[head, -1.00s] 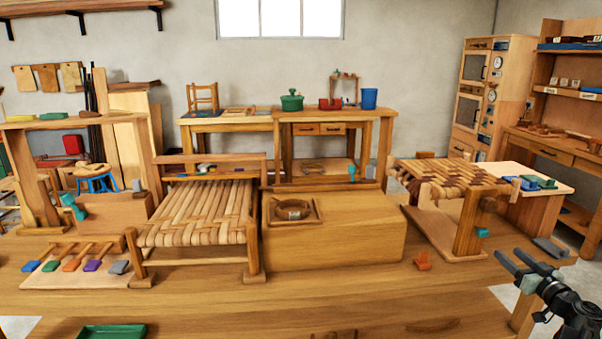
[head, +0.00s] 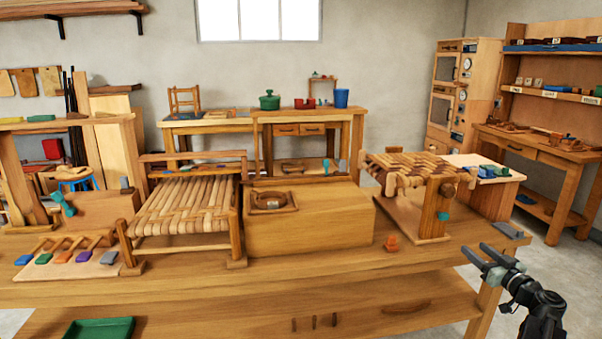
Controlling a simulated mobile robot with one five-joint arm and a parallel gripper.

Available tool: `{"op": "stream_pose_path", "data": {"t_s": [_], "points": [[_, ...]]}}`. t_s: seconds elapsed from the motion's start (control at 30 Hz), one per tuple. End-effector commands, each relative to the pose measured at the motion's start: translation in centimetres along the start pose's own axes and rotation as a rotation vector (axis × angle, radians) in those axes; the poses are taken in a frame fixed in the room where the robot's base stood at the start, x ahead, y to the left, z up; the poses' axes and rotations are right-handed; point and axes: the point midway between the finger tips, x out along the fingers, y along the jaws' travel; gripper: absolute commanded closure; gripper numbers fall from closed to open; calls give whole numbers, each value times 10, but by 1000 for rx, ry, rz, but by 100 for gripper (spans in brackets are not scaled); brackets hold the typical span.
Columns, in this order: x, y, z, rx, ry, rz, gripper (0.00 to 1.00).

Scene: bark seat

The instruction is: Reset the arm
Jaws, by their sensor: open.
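My gripper (head: 482,258) shows at the lower right of the head view. Its two dark fingers are apart, with nothing visible between them. It points up and to the left, in front of the right end of the workbench (head: 300,272). No object touches it that I can see. Part of my arm runs down out of the picture below it.
On the bench stand a woven bark seat frame (head: 190,208), a wooden box (head: 310,222) and a second woven piece on a stand (head: 412,170). A small orange clip (head: 392,243) and a grey block (head: 508,230) lie near the gripper. Floor shows at right.

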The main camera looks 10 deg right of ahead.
Motion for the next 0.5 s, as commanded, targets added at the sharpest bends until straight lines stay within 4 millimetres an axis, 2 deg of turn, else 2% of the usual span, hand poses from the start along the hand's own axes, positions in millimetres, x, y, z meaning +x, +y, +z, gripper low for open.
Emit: {"op": "stream_pose_path", "data": {"t_s": [0.17,0.27,0.37,0.5], "points": [[15,-16,0,0,0,-28,47],[28,-32,0,0,0,-56,47],[45,-54,0,0,0,-91,47],[72,-94,0,0,0,-154,47]]}}
